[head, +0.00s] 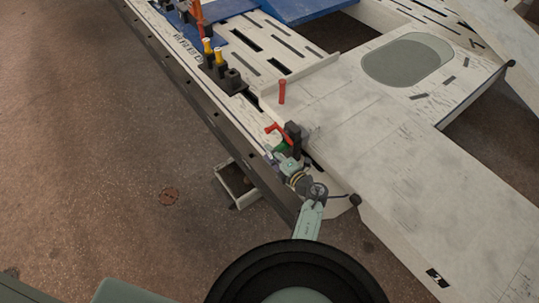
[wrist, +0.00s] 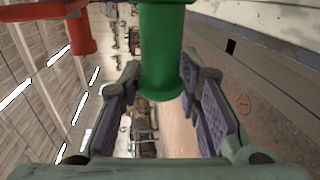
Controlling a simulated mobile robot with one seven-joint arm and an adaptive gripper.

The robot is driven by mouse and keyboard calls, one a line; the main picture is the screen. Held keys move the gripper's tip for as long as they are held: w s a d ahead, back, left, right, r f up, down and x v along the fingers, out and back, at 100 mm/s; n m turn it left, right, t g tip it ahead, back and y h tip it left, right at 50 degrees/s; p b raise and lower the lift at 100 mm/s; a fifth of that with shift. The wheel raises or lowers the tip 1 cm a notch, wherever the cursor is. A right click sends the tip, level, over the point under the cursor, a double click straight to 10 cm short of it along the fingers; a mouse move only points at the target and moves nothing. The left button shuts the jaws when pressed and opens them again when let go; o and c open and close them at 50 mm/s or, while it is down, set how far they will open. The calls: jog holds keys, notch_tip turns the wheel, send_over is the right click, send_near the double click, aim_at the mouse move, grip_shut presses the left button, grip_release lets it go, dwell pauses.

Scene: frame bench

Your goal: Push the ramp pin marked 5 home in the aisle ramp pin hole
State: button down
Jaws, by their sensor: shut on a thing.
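My gripper (head: 279,156) is at the edge of the white bench beside a black block (head: 293,131). It is shut on a green cylindrical piece (wrist: 161,50), which stands between the two fingers in the wrist view. The green piece is small and partly covered by the gripper in the head view (head: 279,146). A red handle (head: 274,128) lies just above it, and a red part also shows at upper left in the wrist view. No number 5 can be read on any piece. I cannot make out the pin hole.
An upright red pin (head: 282,92) stands on the white panel farther back. Yellow-topped pins (head: 207,46) in black holders line the left edge. A grey oval panel (head: 407,60) is at upper right. Brown floor (head: 110,170) lies open to the left.

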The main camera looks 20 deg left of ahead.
jog(key=shift+w+d, duration=0.25)
jog(key=shift+w, duration=0.15)
jog(key=c, duration=1.1)
grip_release()
jog(key=shift+s+d, duration=0.1)
jog(key=shift+s+d, duration=0.2)
jog(key=shift+d, duration=0.15)
jog(key=v, duration=1.1)
jog(key=shift+r, duration=0.1)
